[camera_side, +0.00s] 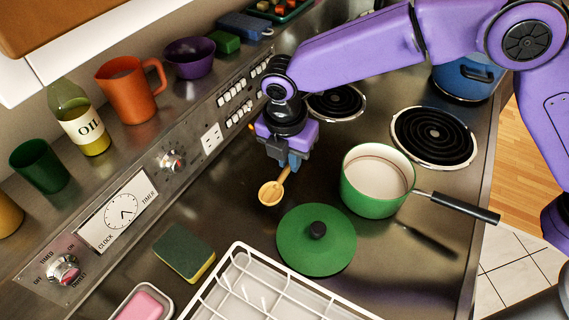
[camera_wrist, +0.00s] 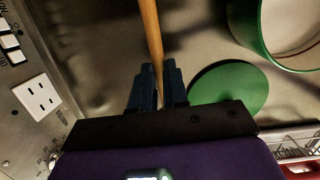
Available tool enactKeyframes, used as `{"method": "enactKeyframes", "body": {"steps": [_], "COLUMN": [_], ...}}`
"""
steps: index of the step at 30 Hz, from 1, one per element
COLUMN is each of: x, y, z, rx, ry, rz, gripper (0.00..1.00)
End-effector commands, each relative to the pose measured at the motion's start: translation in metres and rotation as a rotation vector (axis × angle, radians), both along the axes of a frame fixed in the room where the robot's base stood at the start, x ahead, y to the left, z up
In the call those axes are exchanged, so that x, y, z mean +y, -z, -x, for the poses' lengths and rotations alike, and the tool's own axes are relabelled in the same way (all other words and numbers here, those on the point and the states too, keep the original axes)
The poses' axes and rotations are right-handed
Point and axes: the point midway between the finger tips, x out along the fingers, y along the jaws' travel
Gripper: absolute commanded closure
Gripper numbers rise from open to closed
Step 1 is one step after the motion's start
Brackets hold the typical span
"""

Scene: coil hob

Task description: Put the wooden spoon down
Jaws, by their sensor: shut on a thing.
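The wooden spoon (camera_side: 271,192) hangs tilted from my gripper (camera_side: 292,163), its bowl down and to the left in the side view. My gripper is shut on the spoon's handle. In the wrist view the handle (camera_wrist: 151,38) runs up out of frame from between the dark fingertips (camera_wrist: 158,82), and the bowl is out of sight. The spoon is over the bare steel hob top (camera_side: 235,165), left of the green pot (camera_side: 375,185). I cannot tell whether the bowl touches the surface.
A green lid (camera_side: 300,245) lies in front of the spoon, near a white wire rack (camera_side: 250,290) and a sponge (camera_side: 184,252). The pot's handle (camera_side: 455,207) points right. Coil burners (camera_side: 433,136) are behind. The control panel (camera_side: 190,150) rises at left.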

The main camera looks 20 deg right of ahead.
Motion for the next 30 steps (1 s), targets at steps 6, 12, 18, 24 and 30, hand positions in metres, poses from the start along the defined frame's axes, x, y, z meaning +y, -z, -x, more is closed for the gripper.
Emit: {"method": "enactKeyframes", "body": {"steps": [6,12,18,24,30], "x": [-0.024,-0.054,-0.076,-0.089,-0.111], "y": [-0.043,-0.064,-0.077,-0.085,-0.088], "z": [0.024,0.052,0.074,0.086,0.078], "rx": [-0.003,-0.003,-0.003,-0.002,-0.003], "ry": [0.0,0.0,-0.001,0.002,0.034], "rz": [-0.005,-0.003,-0.003,-0.002,-0.003], "gripper": [1.0,1.0,1.0,1.0,1.0]}}
